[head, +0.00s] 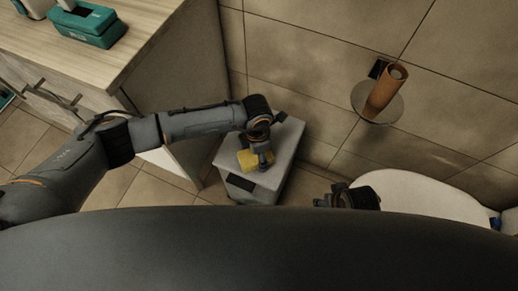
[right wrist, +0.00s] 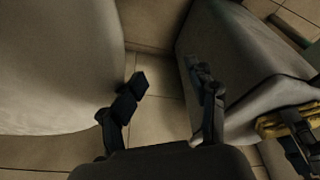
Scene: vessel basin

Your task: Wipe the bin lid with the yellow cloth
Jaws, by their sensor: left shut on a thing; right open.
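The yellow cloth (head: 246,159) lies on the pale grey bin lid (head: 284,139), near the lid's middle. My left gripper (head: 264,162) points down over the lid and is shut on the cloth; its fingers partly hide it. In the right wrist view the cloth (right wrist: 272,126) shows at the right edge, partly behind the left gripper's dark fingers. My right gripper (right wrist: 168,88) is open and empty, in the gap between the bin (right wrist: 235,55) and a large white rounded body (right wrist: 55,70). In the head view only a dark part of the right gripper shows.
A wooden-topped cabinet (head: 165,20) with a teal box (head: 88,27) stands left of the bin. A white toilet (head: 430,195) is at the right. A brown cylinder (head: 388,92) sits at a round wall holder (head: 362,103). Tiled floor shows between.

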